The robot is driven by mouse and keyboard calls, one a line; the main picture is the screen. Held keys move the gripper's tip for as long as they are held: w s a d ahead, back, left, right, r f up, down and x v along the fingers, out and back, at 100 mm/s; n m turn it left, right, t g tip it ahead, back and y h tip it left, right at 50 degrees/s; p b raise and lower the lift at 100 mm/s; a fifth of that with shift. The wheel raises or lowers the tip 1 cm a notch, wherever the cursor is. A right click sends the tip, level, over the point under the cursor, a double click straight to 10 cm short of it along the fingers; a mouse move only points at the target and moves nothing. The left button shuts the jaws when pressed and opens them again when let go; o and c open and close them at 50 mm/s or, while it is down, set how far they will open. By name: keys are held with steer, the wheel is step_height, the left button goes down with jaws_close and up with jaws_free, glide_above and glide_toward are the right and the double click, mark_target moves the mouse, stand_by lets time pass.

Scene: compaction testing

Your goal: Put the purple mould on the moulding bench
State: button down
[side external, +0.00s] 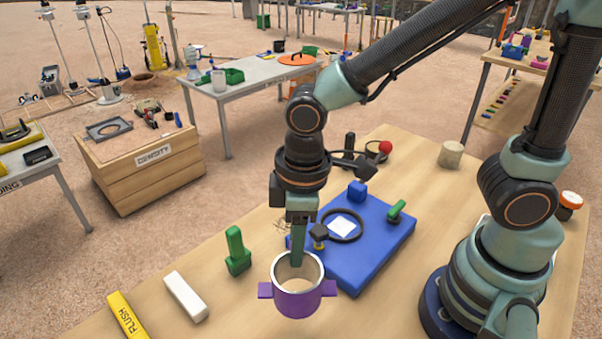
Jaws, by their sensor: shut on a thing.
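The purple mould (298,303) is a short open cylinder with a pale metal rim and a purple lug on each side. It is upright at the front of the wooden table (215,275). My gripper (297,258) points down at the mould's far rim, with a finger reaching into its mouth, and is shut on it. I cannot tell whether the mould touches the table. At the left edge, a grey bench (46,173) is cut off by the frame; its front lettering ends in "DING", so it may be the moulding bench.
A blue board (372,262) with a black ring lies behind the mould. A green block (237,250), a white bar (185,296) and a yellow "FLUSH" bar (127,316) lie to the left. A wooden "DENSITY" box (140,180) stands on the sand beyond the table.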

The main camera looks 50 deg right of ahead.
mark_target(297, 274)
steer(key=shift+f, duration=4.35)
steer(key=shift+f, duration=0.1)
steer(key=shift+c, duration=2.2)
jaws_free()
steer(key=r, duration=1.1)
steer(key=shift+s+d, duration=0.2)
steer(key=shift+d, duration=0.05)
steer(key=shift+d+r, duration=0.1)
steer(key=shift+r, duration=0.45)
steer(key=w+d+r+m+t, duration=0.1)
steer(key=d+r+m, duration=0.3)
steer(key=d, duration=0.4)
steer(key=w+d+r+m+t, duration=0.2)
steer(key=d+r+m+t, duration=0.2)
steer(key=d, duration=0.4)
steer(key=shift+w+d+r+m, duration=0.15)
steer(key=shift+d+r+m, duration=0.1)
steer(key=shift+d+m, duration=0.2)
